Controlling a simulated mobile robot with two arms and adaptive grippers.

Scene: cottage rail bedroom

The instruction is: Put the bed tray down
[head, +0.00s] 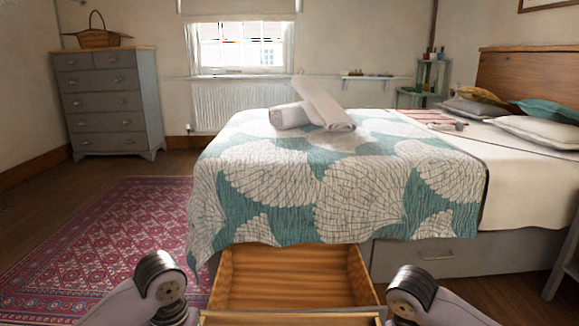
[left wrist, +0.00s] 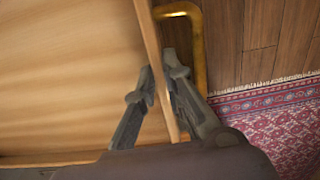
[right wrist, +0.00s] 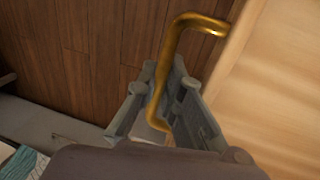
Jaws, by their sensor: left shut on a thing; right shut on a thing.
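The bed tray is light wood with brass bars at its sides. In the left wrist view the tray (left wrist: 70,80) fills the left side, and a brass bar (left wrist: 198,45) stands outside its wall. My left gripper (left wrist: 160,78) has its fingers on both sides of that thin wall. In the right wrist view the tray (right wrist: 275,100) is at the right. My right gripper (right wrist: 168,88) is shut around its brass bar (right wrist: 170,50). In the head view a wooden rim (head: 290,319) at the bottom edge seems to be the tray; both grippers are out of that view.
A wooden drawer (head: 290,275) stands open below the bed's foot. The quilt (head: 340,190) carries rolled white towels (head: 310,108). A red rug (head: 100,235) lies at left, a grey dresser (head: 110,100) behind it. Bare floorboards show beneath both grippers.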

